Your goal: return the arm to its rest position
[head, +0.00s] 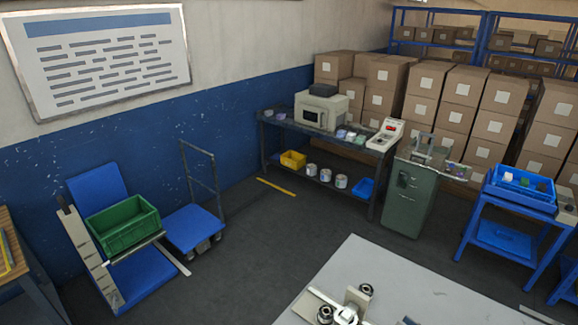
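Neither of my grippers shows in the head view, and no arm of mine can be made out with certainty. At the bottom middle, a pale grey flat top (420,285) comes into view. On it, at the picture's lower edge, sits a white mechanism with round metal knobs or rollers (349,305). It is cut off by the edge, so I cannot tell what it belongs to. What either gripper holds is hidden.
A green crate (125,228) sits on a blue stand at left, beside a blue trolley (194,230). A dark bench (318,138), a green cabinet (411,196) and a blue table (508,205) stand farther back. Cartons (462,90) line the back.

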